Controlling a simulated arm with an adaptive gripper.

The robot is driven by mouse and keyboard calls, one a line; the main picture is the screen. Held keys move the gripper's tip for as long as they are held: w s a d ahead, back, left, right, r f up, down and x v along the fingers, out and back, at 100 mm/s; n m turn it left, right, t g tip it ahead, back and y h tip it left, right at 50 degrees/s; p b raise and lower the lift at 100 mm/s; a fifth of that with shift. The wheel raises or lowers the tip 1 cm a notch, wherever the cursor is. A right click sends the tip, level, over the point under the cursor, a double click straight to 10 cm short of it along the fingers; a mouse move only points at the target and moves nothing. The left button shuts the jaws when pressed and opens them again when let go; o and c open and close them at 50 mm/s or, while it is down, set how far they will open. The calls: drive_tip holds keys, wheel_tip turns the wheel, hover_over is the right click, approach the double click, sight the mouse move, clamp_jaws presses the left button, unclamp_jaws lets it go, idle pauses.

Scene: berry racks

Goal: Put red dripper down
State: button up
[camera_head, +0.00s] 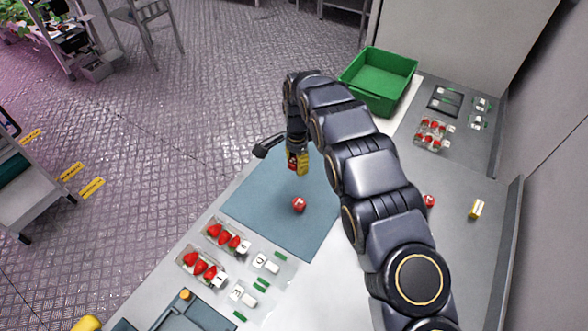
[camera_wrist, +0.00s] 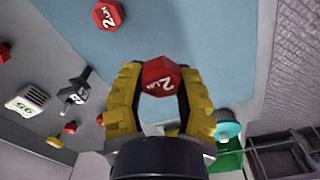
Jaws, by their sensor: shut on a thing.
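My gripper (camera_head: 297,163) has yellow fingers and hangs above the far part of the blue-grey mat (camera_head: 262,205). In the wrist view my gripper (camera_wrist: 161,78) is shut on a red dripper (camera_wrist: 160,77), a faceted piece with white marking, held at the fingertips. In the head view the held dripper (camera_head: 292,162) is mostly hidden by the fingers. A second red dripper (camera_head: 299,204) lies on the mat, nearer the head camera; it also shows in the wrist view (camera_wrist: 106,15). The gap between the held dripper and the mat is hard to judge.
Clear trays with red berries and white pieces (camera_head: 225,238) sit left of the mat's near edge. A green crate (camera_head: 378,80) stands at the far right. A red piece (camera_head: 429,200) and a gold cylinder (camera_head: 476,209) lie right of my arm. Much of the mat is bare.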

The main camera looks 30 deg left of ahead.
hover_over(294, 175)
drive_tip(key=shift+f, duration=3.85)
drive_tip(key=o, duration=0.7)
drive_tip(key=shift+f, duration=0.15)
